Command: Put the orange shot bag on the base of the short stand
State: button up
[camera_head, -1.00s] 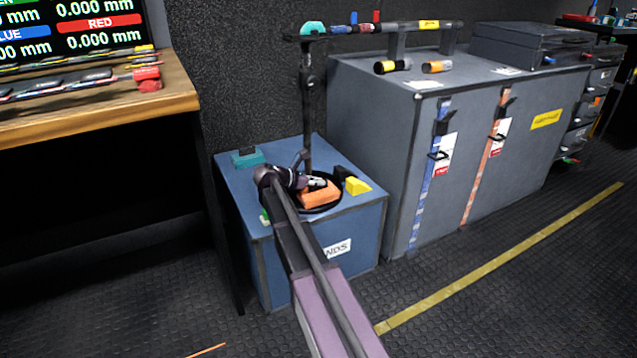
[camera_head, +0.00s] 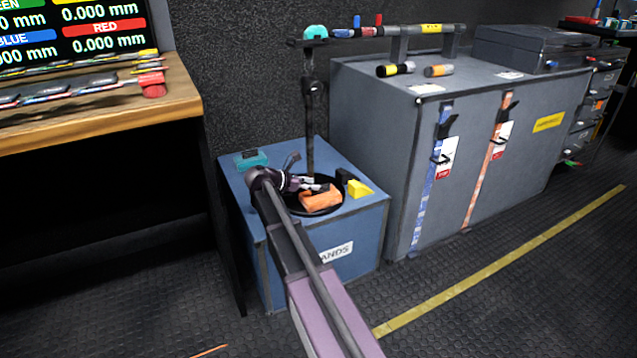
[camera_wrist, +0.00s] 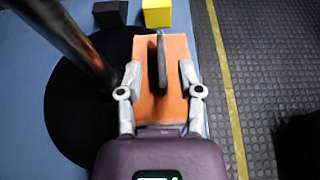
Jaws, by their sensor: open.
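The orange shot bag (camera_head: 320,201) lies on the round black base (camera_wrist: 72,120) of the short stand, close to its edge. The stand's dark pole (camera_head: 309,125) rises behind the bag and slants across the upper left of the wrist view (camera_wrist: 70,40). My gripper (camera_wrist: 160,80) is open, with one finger on each side of the bag (camera_wrist: 175,100). A dark strap or handle stands up in the bag's middle. The finger tips look very near the bag's sides; I cannot tell if they touch.
The stand is on a blue box (camera_head: 355,220). A yellow block (camera_head: 360,189), a black block (camera_wrist: 110,14) and a teal item (camera_head: 250,159) sit on the box around the base. A grey cabinet (camera_head: 400,150) is close on the right, a wooden desk (camera_head: 100,115) on the left.

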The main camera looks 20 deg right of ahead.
jog(key=shift+p+v, duration=0.6)
jog(key=shift+v, duration=1.35)
jog(key=shift+s, duration=0.15)
jog(key=shift+s+f, duration=0.2)
jog(key=shift+s, duration=0.05)
jog(key=s+a+f+m+y, duration=0.3)
jog(key=s+a+m+y, duration=0.1)
jog(key=s, duration=0.4)
jog(key=s+a+f+m+y, duration=0.4)
jog(key=s+a+m+y, duration=0.1)
jog(key=s+m, duration=0.3)
jog(key=s+a+f+m+y, duration=0.4)
jog(key=s+a+m, duration=0.2)
jog(key=s, duration=0.3)
jog(key=shift+a, duration=0.4)
